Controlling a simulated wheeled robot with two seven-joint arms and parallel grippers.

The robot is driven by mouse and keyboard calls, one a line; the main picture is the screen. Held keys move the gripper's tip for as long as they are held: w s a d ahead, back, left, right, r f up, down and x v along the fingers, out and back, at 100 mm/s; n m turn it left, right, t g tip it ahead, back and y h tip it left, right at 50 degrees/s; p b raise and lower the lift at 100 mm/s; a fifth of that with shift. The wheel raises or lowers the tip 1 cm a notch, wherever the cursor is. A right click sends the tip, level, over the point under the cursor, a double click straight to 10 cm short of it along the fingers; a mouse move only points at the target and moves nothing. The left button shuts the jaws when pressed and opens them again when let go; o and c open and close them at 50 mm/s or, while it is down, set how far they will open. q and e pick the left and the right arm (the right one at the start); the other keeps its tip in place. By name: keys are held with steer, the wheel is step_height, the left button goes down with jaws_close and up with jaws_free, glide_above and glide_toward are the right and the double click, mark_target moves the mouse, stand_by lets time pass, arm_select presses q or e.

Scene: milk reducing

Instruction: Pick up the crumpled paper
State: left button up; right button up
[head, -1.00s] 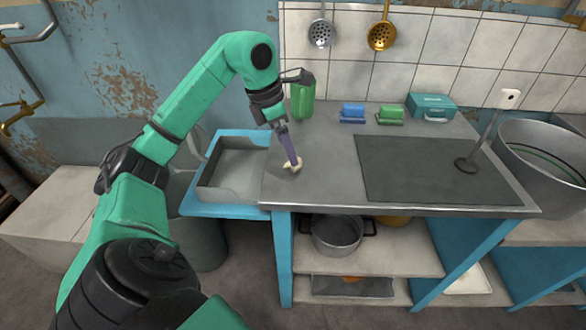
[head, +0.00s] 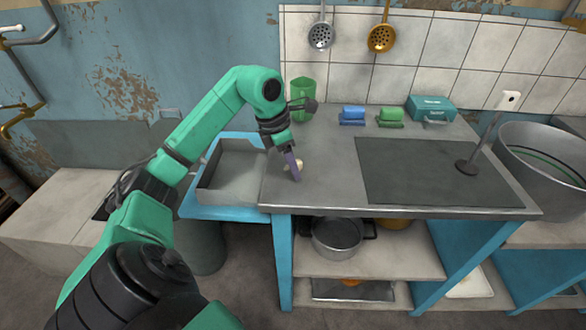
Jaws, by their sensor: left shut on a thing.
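The crumpled paper (head: 299,164) is a small cream-coloured lump low over the left part of the steel counter (head: 320,190). My left gripper (head: 295,172) points down at it, with its purple finger in front of the lump and hiding part of it. The gripper is shut on the crumpled paper. Whether the paper still touches the counter I cannot tell. My right gripper is not in view.
A blue-framed sink (head: 235,170) adjoins the counter's left end. A green container (head: 301,98), blue and green small items (head: 390,117), and a teal box (head: 431,108) stand at the back. A dark mat (head: 430,172) covers the right part.

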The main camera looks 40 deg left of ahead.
arm_select(q)
steer(key=shift+r, duration=0.1)
steer(key=shift+r, duration=0.3)
step_height(320, 180, up, 19)
steer(key=p, duration=0.8)
steer(key=shift+r, duration=0.15)
